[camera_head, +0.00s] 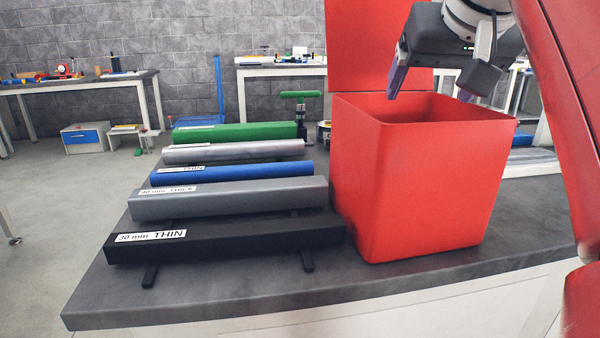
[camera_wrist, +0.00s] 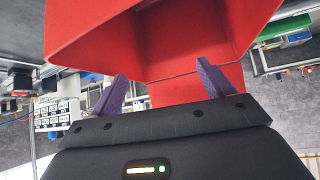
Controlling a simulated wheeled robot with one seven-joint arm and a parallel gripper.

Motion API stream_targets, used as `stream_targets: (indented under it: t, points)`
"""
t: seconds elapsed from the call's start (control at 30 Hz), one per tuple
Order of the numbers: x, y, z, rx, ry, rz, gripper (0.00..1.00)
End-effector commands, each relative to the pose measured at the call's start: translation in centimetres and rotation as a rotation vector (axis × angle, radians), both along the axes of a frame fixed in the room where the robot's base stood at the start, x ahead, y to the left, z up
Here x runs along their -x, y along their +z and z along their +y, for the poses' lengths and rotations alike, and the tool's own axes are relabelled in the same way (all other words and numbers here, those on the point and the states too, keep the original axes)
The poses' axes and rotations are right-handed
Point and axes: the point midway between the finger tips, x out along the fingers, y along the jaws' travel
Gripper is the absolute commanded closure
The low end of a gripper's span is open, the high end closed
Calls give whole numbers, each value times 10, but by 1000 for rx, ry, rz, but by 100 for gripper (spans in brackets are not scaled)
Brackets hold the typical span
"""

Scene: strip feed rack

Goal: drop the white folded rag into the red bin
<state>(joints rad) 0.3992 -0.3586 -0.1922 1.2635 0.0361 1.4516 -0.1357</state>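The red bin (camera_head: 415,185) stands upright and open-topped on the grey bench, to the right of the strip rack. Its rim and part of its inside show in the wrist view (camera_wrist: 95,45), and no rag shows in that part. The bin's floor is hidden in the head view. My gripper (camera_head: 428,97) is above the bin's rim. In the wrist view my gripper (camera_wrist: 161,70) has its two purple fingers spread wide apart with nothing between them. I see no white folded rag in either view.
Several long strips lie side by side left of the bin, including a black one (camera_head: 225,243) and a green one (camera_head: 235,132). A green-handled tool (camera_head: 300,110) stands behind. A red panel (camera_head: 362,45) rises behind the bin. The front bench edge is clear.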

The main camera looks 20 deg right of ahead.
Motion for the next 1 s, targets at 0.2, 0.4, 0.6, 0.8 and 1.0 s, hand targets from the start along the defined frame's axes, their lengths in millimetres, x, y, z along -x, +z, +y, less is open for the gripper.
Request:
stream_targets:
  t: [0.2, 0.4, 0.6, 0.8, 1.0]
  points:
    - [0, 0, 0, 0, 0, 0, 19]
    - [9, 12, 5, 1, 0, -3, 19]
    - [32, 38, 16, 1, 0, -2, 19]
    - [47, 53, 23, 0, -1, -1, 19]
    - [50, 55, 25, -1, -1, 0, 19]
